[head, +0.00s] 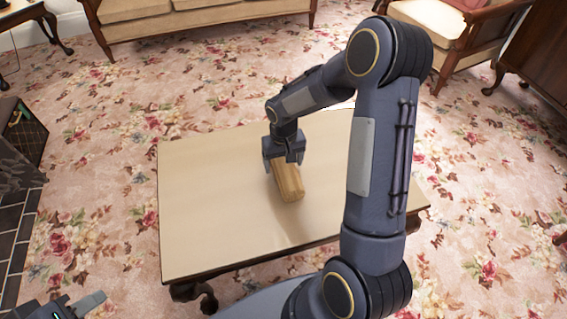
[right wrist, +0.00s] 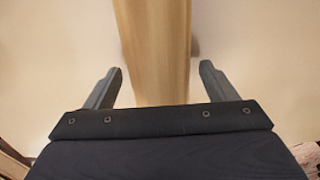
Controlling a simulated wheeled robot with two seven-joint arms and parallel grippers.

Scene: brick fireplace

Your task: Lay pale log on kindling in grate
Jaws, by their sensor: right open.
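The pale log (head: 289,183) lies on a low table (head: 200,215). In the right wrist view the log (right wrist: 155,50) runs up and down the picture between the two fingers. My right gripper (head: 284,160) is above the far part of the log. In the right wrist view its fingers (right wrist: 160,82) are open, one on each side of the log, with a gap to it on both sides. My left gripper (head: 80,305) shows only in part at the lower left corner of the head view, away from the table. The kindling and the grate are not in view.
Dark hearth tiles (head: 15,225) and a dark box-like object (head: 22,135) are at the left edge. A sofa (head: 180,20) and an armchair (head: 440,35) stand at the back. The tabletop around the log is bare, with floral carpet (head: 100,160) around the table.

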